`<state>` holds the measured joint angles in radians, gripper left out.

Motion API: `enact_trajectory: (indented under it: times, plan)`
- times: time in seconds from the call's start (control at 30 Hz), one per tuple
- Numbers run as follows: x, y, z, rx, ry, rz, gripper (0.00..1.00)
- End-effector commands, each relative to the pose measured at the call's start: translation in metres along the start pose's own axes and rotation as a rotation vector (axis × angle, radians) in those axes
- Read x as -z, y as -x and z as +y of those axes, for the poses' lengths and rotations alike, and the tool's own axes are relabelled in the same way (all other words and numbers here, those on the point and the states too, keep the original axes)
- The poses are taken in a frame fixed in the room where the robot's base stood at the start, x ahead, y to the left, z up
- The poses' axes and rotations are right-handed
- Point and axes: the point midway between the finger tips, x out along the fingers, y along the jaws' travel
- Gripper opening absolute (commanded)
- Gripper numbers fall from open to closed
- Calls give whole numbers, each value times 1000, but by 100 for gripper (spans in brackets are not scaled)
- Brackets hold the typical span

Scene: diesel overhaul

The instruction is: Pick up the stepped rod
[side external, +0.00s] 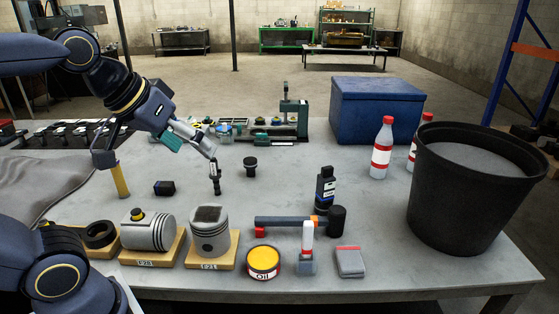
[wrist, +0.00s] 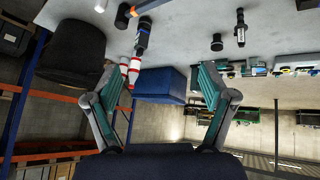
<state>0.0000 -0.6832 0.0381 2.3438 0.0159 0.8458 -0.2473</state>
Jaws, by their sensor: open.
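The stepped rod (side external: 215,178), dark and slim with thicker and thinner sections, appears to stand upright on the grey table in the side view. It also shows in the wrist view (wrist: 240,28), at the upper right, outside the space between my fingers. My gripper (side external: 158,156) is open and empty, tilted above the table's left part. In the side view its right finger ends at the rod's top in the picture; whether they touch I cannot tell. In the wrist view both fingers of my gripper (wrist: 162,85) are spread wide.
A black knob-like part (side external: 250,166) stands right of the rod, and a small black block (side external: 164,188) lies left. Pistons on wooden blocks (side external: 210,236), an oil tin (side external: 263,262) and a hammer (side external: 290,222) are in front. A black bin (side external: 470,200) and blue box (side external: 372,112) stand right and behind.

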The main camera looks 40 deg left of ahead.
Motion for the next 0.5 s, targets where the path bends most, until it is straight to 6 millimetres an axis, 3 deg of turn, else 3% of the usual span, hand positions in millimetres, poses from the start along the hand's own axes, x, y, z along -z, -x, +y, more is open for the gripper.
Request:
enact_trajectory:
  times: [0.03, 0.1, 0.27, 0.4, 0.5]
  plan:
    - [28, -2, -1, 4, 72, 15, 83]
    - [63, -8, -6, 13, 174, 35, 83]
    - [141, -43, -29, 73, 382, 63, 83]
    - [198, -100, -62, 172, 529, 81, 83]
    - [224, -149, -90, 258, 590, 89, 83]
